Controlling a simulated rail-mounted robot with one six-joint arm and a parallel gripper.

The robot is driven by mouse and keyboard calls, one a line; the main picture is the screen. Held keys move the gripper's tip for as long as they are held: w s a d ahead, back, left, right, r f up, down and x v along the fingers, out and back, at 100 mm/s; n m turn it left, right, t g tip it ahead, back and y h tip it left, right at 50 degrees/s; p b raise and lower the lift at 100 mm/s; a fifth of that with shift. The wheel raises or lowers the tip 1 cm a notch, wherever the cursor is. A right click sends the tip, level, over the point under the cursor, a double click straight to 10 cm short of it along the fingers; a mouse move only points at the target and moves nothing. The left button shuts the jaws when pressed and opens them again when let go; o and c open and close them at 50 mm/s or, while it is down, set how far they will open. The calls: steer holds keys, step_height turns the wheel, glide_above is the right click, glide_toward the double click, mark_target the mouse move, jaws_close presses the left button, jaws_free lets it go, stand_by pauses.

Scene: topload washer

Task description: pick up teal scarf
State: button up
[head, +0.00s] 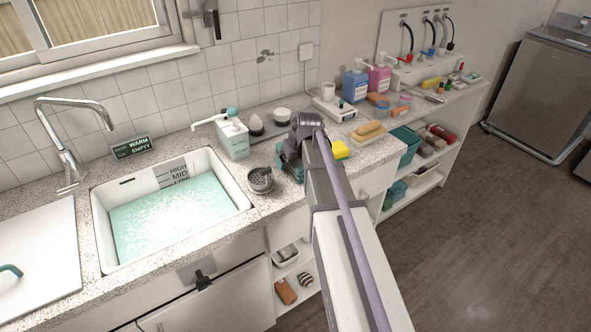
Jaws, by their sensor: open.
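A small patch of teal cloth (283,164), which looks like the teal scarf, lies on the speckled counter to the right of the sink. My arm hides its right side, so its full shape cannot be seen. My gripper (291,152) is at the end of my arm, right at this teal patch, and is mostly hidden by my own arm. It is open. I cannot tell whether its fingers touch the cloth.
A dark round strainer cup (261,180) stands just left of the teal patch. A soap pump bottle (232,134) stands behind it. A yellow sponge (340,149) lies to the right. The sink (172,262) holds foamy teal water. Shelves (452,158) stand at the right.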

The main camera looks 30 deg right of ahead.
steer(key=shift+f, duration=0.1)
steer(key=c, duration=1)
steer(key=shift+p, duration=0.3)
steer(key=shift+c, duration=0.2)
